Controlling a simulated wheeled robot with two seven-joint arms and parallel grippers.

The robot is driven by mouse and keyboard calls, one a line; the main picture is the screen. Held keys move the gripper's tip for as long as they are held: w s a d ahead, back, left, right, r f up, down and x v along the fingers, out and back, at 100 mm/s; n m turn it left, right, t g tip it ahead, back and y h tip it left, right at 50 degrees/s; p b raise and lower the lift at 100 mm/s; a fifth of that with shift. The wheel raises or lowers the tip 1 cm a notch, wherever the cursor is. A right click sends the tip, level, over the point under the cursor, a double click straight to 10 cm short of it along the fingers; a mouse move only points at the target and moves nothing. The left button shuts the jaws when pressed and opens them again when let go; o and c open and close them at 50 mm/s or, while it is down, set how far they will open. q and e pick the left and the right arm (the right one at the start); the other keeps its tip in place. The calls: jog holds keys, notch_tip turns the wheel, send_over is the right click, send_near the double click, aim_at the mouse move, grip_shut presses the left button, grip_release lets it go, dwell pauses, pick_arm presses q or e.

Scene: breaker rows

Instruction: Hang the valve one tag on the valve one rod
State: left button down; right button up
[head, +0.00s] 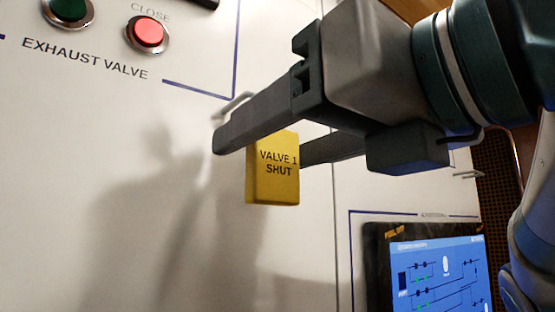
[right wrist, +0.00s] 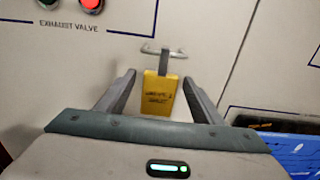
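The yellow valve one tag (head: 272,185), lettered "VALVE 1 SHUT", hangs upright in front of the white panel. It also shows in the right wrist view (right wrist: 160,100), with a grey strap above it. The strap meets the metal valve one rod (right wrist: 150,49) and appears to hang over it. In the head view, part of the rod (head: 234,103) shows above a finger, and the strap is hidden. My right gripper (head: 260,147) is open, one finger on each side of the tag. The wrist view shows gaps between fingers (right wrist: 159,78) and tag. My left gripper is out of view.
A red button (head: 146,34) and a green button (head: 70,8) sit at the panel's upper left. A screen (head: 440,275) is at the lower right. Another metal rod (head: 467,175) juts out at the right. The panel left of the tag is bare.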

dwell(0.4)
jog(key=shift+b+v, duration=0.5)
jog(key=shift+v, duration=0.25)
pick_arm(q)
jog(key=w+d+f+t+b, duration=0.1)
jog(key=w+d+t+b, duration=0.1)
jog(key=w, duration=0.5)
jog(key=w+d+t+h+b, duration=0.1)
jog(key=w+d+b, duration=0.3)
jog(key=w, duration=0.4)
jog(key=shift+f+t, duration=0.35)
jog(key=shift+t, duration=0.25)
pick_arm(e)
jog(key=v, duration=1.5)
jog(key=shift+s+d, duration=0.25)
jog(key=shift+s, duration=0.05)
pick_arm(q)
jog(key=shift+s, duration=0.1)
